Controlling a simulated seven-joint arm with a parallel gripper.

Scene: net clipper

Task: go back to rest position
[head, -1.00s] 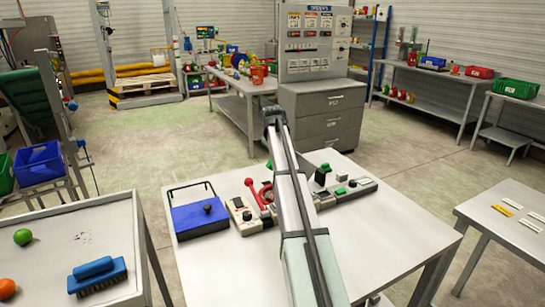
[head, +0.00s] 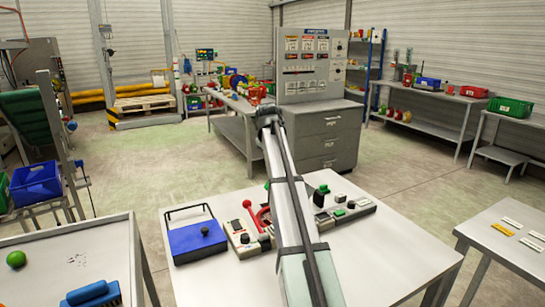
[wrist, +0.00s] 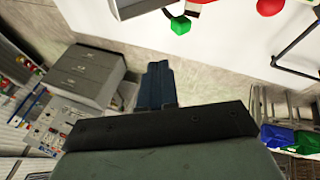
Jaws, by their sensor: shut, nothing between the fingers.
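My gripper (wrist: 157,85) shows in the wrist view as two dark blue fingers side by side with no gap and nothing between them. It is in the air, with the grey floor and a grey drawer cabinet (wrist: 92,72) behind it. In the head view my arm rises over the middle of the white table (head: 385,255), and my gripper cannot be made out there.
On the table are a blue box (head: 196,240), a control box with a black knob (head: 243,239), a red lever (head: 249,209) and green buttons (head: 339,212). A side table (head: 515,240) stands right, another (head: 115,235) left. Floor between table and cabinet is clear.

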